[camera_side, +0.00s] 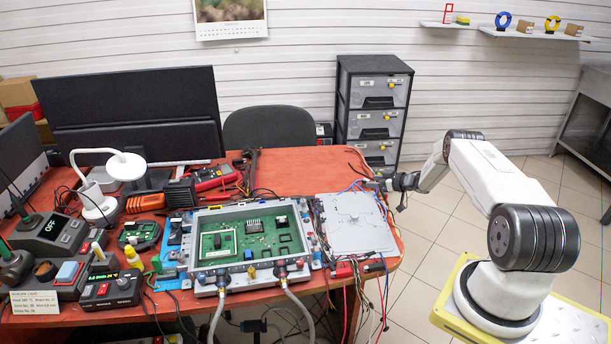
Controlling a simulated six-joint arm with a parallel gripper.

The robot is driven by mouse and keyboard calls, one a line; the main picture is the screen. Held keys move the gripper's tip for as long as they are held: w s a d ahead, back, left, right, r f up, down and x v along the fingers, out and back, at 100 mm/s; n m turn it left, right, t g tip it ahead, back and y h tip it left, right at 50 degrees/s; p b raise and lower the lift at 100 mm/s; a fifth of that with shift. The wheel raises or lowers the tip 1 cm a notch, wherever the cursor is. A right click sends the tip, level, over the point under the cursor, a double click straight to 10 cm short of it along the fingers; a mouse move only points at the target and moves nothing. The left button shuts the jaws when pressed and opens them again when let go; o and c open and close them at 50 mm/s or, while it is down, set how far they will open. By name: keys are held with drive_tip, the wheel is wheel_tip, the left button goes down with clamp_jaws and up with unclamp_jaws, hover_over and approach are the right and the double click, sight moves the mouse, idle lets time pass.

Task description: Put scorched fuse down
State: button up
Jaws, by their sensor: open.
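My gripper (375,184) is open at the right edge of the red table (300,175), above the back right corner of a flat grey panel (355,225). It is small in this view, and I cannot make out anything between its fingers. I cannot pick out a scorched fuse anywhere. A grey-framed unit with a green circuit board (270,232) sits left of the panel. Two grey coolant hoses (218,310) are joined to its front and hang over the table's front edge.
Loose wires (383,285) hang off the table's right front corner, near the panel. Tools, a multimeter (213,176), a white lamp (95,200) and control boxes (108,290) crowd the left. The back right of the table is clear. A drawer cabinet (372,110) stands behind.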

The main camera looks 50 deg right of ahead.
drive_tip(key=shift+v, duration=1.9)
drive_tip(key=w+a+r+g+h, duration=0.2)
drive_tip(key=w+a+r+g, duration=0.1)
drive_tip(key=w+a+r, duration=1)
drive_tip(key=s+a+r+m+g, duration=0.1)
drive_tip(key=s+a+r, duration=0.2)
drive_tip(key=a+r, duration=0.3)
drive_tip(key=s+a+r+g, duration=0.1)
drive_tip(key=s+a, duration=0.2)
drive_tip(key=a, duration=0.4)
drive_tip(key=s+a+r+g, duration=0.2)
drive_tip(key=s+a, duration=0.2)
drive_tip(key=a, duration=0.3)
drive_tip(key=s+a+r+n+g+y, duration=0.1)
drive_tip(key=s+a+g+y, duration=0.1)
drive_tip(key=s+a, duration=1.1)
drive_tip(key=s+g, duration=0.1)
drive_tip(key=s, duration=0.2)
drive_tip(key=shift+g, duration=0.4)
